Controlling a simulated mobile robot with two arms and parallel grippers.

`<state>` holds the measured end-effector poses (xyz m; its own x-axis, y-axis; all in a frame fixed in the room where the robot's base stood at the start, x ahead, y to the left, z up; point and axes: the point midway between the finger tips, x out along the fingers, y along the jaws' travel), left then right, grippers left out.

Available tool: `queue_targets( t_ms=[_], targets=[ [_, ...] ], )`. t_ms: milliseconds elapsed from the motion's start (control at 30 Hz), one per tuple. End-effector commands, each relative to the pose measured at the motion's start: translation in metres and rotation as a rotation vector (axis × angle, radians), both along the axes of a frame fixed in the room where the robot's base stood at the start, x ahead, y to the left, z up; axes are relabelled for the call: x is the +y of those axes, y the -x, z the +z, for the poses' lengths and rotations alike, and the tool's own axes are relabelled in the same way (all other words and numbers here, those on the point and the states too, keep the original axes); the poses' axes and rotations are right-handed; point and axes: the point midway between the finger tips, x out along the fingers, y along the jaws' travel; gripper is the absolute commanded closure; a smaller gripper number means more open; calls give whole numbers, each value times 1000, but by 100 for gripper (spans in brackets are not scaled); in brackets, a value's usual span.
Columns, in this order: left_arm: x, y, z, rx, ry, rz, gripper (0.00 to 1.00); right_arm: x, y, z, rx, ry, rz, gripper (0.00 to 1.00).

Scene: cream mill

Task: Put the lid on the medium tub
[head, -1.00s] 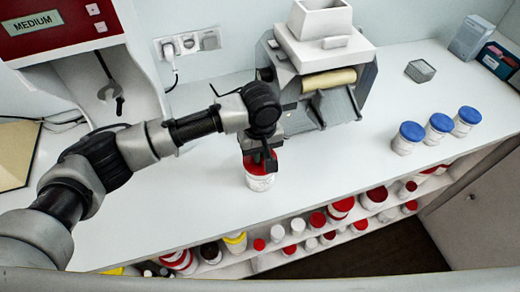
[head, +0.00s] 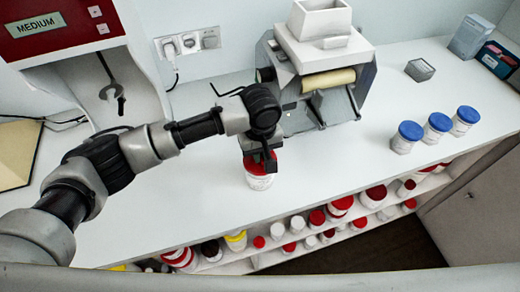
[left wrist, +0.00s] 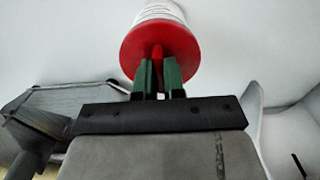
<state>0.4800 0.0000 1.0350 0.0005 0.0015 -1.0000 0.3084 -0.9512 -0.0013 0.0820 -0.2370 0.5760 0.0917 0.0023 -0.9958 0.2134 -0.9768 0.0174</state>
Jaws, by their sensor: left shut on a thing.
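A white tub (head: 260,182) stands on the white counter in the middle of the head view, with a red lid (head: 254,162) on its top. My left gripper (head: 260,163) points down onto the lid from above. In the left wrist view the gripper (left wrist: 158,80) is shut on a raised red grip in the middle of the red lid (left wrist: 150,32). The white ribbed tub (left wrist: 162,10) shows just beyond the lid. The lid appears seated on the tub's rim, though the arm hides part of the joint. My right gripper is not in view.
A grey mill (head: 325,75) stands behind the tub. Three blue-lidded tubs (head: 438,125) stand to the right. A red machine marked MEDIUM (head: 60,28) is at left. Shelves under the counter (head: 130,222) hold several tubs. The counter around the tub is clear.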

Motion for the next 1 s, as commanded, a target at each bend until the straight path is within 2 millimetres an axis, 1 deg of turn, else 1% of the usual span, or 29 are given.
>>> queue_targets(
  t_ms=[400,1000],
  targets=[
    [0,0,0,0,1,0,100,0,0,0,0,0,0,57],
    [0,0,-4,0,1,1,100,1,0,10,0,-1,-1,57]
  ],
)
